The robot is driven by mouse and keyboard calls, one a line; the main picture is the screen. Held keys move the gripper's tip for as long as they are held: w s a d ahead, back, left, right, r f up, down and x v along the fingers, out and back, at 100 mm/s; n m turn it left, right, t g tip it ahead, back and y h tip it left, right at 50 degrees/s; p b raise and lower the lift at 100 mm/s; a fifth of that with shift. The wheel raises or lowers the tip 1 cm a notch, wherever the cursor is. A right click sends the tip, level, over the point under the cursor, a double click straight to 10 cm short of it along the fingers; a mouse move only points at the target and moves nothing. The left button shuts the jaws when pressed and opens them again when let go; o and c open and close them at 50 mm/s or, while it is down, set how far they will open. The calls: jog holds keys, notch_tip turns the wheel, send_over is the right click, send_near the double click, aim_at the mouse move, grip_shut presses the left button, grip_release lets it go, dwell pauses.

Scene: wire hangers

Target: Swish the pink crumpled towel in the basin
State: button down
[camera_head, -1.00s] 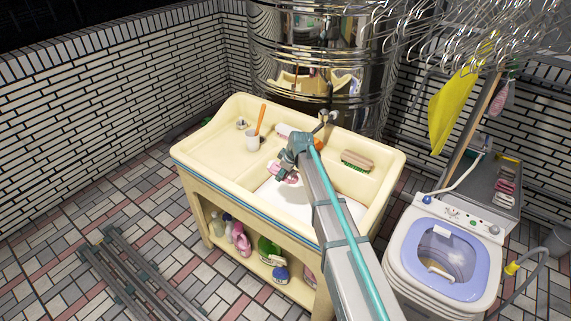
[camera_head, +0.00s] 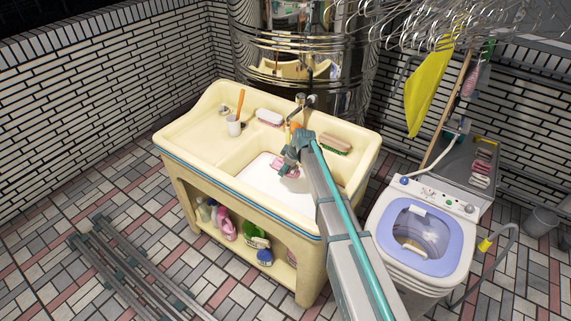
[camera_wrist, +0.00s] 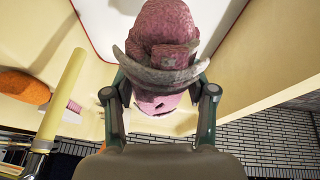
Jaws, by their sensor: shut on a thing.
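The pink crumpled towel (camera_head: 284,165) is in the basin (camera_head: 345,174) of the cream sink, over its white bottom or water surface. I cannot tell which that white surface is. My gripper (camera_head: 290,168) reaches into the basin from the right and is shut on the towel. My arm hides part of the basin's right side in the head view.
The tap (camera_head: 303,103) stands at the basin's back edge, near an orange item (camera_head: 296,130). A green-bristled brush (camera_head: 336,145) lies on the back right ledge. A washing machine (camera_head: 423,232) stands at right.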

notch_tip(320, 180, down, 21)
jog(key=b, duration=1.2)
dwell(0.3)
